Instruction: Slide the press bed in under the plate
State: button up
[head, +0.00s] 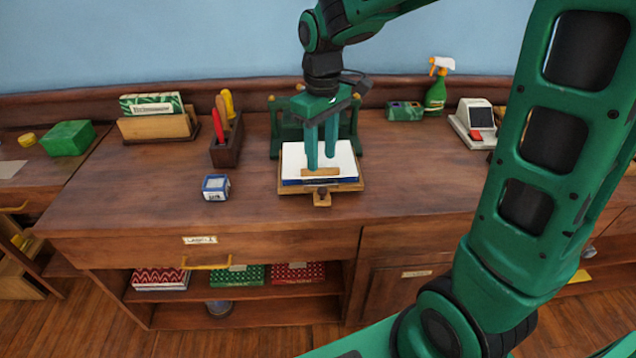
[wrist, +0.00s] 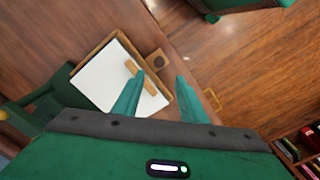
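The press (head: 275,130) is a dark green frame at the back of the desk; my gripper hides much of it, and I cannot make out its plate clearly. The press bed (head: 350,187) is a wooden tray with a front knob (head: 322,199), out in front of the frame. It carries white sheets (head: 295,160) over something blue, with a small wooden strip (head: 320,172) on top. My gripper (head: 321,165) points down over the bed, fingers apart and empty. In the wrist view the bed (wrist: 90,54) lies left of my open fingers (wrist: 160,78); one fingertip appears near the strip.
A blue-and-white box (head: 215,187) stands left of the bed. A spray bottle (head: 435,95) and a card terminal (head: 475,122) stand at right.

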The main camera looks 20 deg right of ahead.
aim_at(322, 189)
jog(key=f, duration=0.9)
jog(key=shift+d+f, duration=0.2)
jog(key=shift+f, duration=0.15)
jog(key=shift+c, duration=0.4)
